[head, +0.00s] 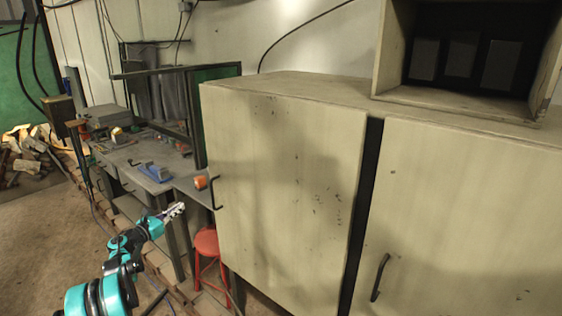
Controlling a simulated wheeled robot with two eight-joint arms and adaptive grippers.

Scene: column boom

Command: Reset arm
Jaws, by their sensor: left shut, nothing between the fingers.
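My left arm comes in from the bottom left in the head view. My left gripper (178,209) is at its end, in front of the workbench leg and left of the pale cabinet. It is shut with nothing between its fingers and touches nothing that I can see. My right gripper is not in view.
A pale cabinet (280,180) with two dark-handled doors fills the right, an open box (450,98) on top. A red stool (207,243) stands left of it. A cluttered workbench (125,158) runs along the wall. Firewood (28,160) lies far left. The floor (40,250) at left is clear.

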